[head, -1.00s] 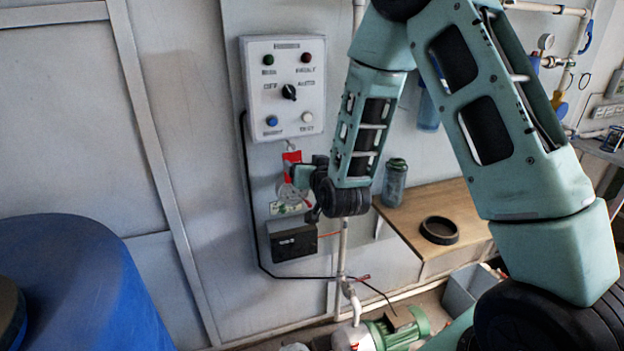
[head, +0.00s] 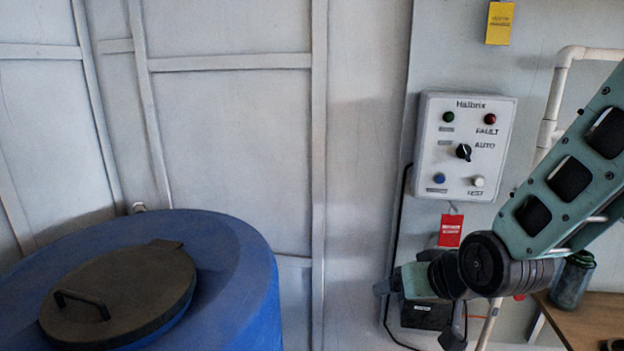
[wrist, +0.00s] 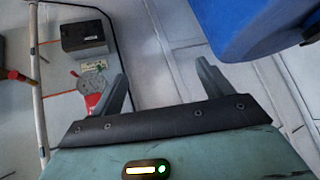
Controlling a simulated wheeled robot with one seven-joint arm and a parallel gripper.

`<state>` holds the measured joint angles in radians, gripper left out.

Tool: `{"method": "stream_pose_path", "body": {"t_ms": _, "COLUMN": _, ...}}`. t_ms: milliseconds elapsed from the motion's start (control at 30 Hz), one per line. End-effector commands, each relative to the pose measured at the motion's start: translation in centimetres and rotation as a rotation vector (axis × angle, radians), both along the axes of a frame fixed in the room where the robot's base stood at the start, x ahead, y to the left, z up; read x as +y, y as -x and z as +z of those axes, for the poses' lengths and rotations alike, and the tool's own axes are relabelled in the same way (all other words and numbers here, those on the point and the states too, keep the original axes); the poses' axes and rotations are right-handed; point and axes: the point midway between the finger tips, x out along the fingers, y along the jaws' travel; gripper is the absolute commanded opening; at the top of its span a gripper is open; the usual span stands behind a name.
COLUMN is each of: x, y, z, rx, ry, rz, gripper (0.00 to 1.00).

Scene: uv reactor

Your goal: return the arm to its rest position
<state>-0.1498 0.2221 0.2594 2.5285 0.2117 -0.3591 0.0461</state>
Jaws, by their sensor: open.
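My arm (head: 572,190) comes in from the right in the head view. It bends at a dark joint in front of the wall below the control box. My gripper (head: 415,313) points left there, partly hidden behind its own wrist. In the wrist view my gripper (wrist: 163,82) has its two fingers well apart, with nothing between them but pale wall panel further off. It is open and empty.
The white control box (head: 465,145) hangs on the wall, a red tag (head: 451,230) below it. A black box (head: 428,315) is behind my gripper. A blue tank (head: 235,275) with a dark lid stands left. A bottle (head: 572,282) is on the wooden shelf (head: 590,318) at right.

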Motion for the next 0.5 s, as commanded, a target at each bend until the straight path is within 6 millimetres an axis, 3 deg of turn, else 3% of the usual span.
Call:
{"method": "stream_pose_path", "body": {"t_ms": 100, "x": 3.1, "y": 5.7, "z": 0.2, "rx": 0.161, "ry": 0.069, "rz": 0.170, "gripper": 0.79}}
{"method": "stream_pose_path", "body": {"t_ms": 200, "x": 4.3, "y": 10.9, "z": 0.4, "rx": 0.296, "ry": 0.150, "rz": 0.302, "gripper": 0.79}}
{"method": "stream_pose_path", "body": {"t_ms": 400, "x": 3.8, "y": 19.0, "z": 1.4, "rx": 0.500, "ry": 0.314, "rz": 0.488, "gripper": 0.79}}
{"method": "stream_pose_path", "body": {"t_ms": 500, "x": 3.1, "y": 21.3, "z": 1.8, "rx": 0.558, "ry": 0.370, "rz": 0.535, "gripper": 0.79}}
